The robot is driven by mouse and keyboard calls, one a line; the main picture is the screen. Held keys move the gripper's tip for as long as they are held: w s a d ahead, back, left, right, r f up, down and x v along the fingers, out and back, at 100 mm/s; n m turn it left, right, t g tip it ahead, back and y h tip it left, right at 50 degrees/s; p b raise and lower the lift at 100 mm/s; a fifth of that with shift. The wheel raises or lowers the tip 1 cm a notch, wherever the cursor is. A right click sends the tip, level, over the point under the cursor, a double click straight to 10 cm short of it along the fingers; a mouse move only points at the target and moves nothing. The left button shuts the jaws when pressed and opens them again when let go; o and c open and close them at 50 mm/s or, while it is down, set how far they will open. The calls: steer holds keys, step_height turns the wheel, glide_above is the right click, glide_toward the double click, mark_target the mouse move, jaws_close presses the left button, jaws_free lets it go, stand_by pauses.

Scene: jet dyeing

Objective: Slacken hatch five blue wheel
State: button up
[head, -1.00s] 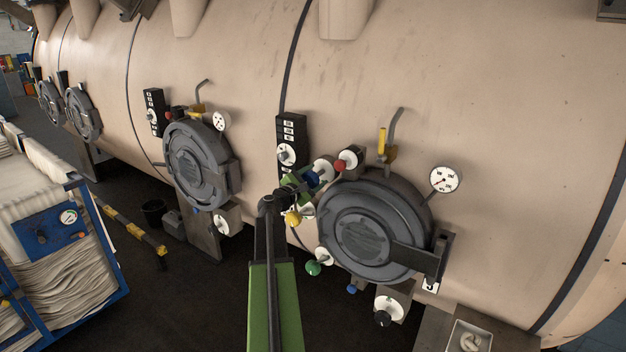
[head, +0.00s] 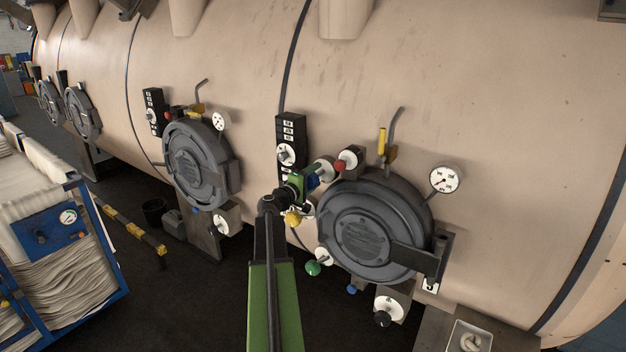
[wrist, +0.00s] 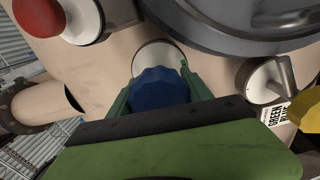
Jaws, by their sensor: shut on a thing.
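The blue wheel (wrist: 158,88) sits on a round white plate (wrist: 160,55) at the vessel wall in the wrist view. It also shows small in the head view (head: 313,181), partly hidden by my gripper. My gripper (head: 304,184) is shut on the blue wheel, with one green finger on each side of it in the wrist view (wrist: 158,95). The wheel is just left of the nearest round hatch (head: 362,230), whose grey rim also shows at the top of the wrist view.
A red knob (head: 339,165) is close to the upper right of the wheel. A yellow knob (head: 292,218) and a green knob (head: 313,268) are below it. A black control panel (head: 290,140) stands behind my gripper. A blue cart (head: 60,240) is at the left.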

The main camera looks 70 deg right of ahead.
steer(key=m, duration=0.7)
steer(key=shift+w+r, duration=0.1)
steer(key=shift+w, duration=0.05)
steer(key=m, duration=0.3)
steer(key=shift+m, duration=0.4)
steer(key=shift+a+m, duration=0.1)
steer(key=shift+m, duration=1.8)
steer(key=o, duration=1.4)
steer(key=shift+c, duration=0.2)
